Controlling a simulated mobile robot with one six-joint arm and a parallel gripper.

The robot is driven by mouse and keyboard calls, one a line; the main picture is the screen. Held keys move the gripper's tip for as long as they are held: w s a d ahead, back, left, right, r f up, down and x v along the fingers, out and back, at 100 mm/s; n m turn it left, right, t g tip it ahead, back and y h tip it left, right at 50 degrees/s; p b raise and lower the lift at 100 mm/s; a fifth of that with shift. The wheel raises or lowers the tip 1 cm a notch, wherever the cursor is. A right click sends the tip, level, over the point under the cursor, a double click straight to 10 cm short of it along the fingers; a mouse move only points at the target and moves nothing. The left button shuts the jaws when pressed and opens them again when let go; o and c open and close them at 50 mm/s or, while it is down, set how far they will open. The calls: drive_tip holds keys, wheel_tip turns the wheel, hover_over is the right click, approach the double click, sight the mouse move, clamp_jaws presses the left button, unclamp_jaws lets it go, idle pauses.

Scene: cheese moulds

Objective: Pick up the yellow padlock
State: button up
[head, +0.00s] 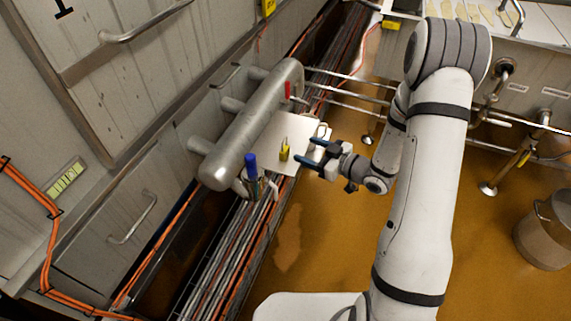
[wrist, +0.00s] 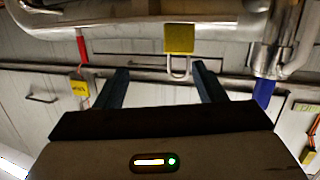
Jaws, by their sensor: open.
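The yellow padlock (head: 284,151) stands out against a white panel (head: 273,133) beside the thick metal pipe. In the wrist view the padlock (wrist: 179,39) shows its yellow body at the top and its pale shackle pointing down, ahead of my fingers and right of the middle of the gap. My gripper (head: 304,150) is open and empty, just right of the padlock in the head view. Its two dark fingers (wrist: 160,70) are spread apart in the wrist view. The padlock appears beyond the fingertips; I cannot tell the exact distance.
The thick metal pipe (head: 250,125) runs close behind the padlock. A blue handle (head: 251,165) and a red handle (head: 288,90) sit near it. A yellow tag (wrist: 79,88) hangs at the left in the wrist view. A cable tray (head: 225,262) runs below; open brown floor lies right.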

sight(287, 151)
drive_tip(key=a+b, duration=0.1)
drive_tip(key=a, duration=0.1)
drive_tip(key=w+a+f+y, duration=0.1)
drive_tip(key=a, duration=0.2)
drive_tip(key=w+a+f+y+b, duration=0.1)
drive_tip(key=a, duration=0.1)
drive_tip(key=shift+a+b, duration=0.25)
drive_tip(key=shift+b, duration=0.05)
drive_tip(key=shift+w, duration=0.1)
drive_tip(key=c, duration=1.1)
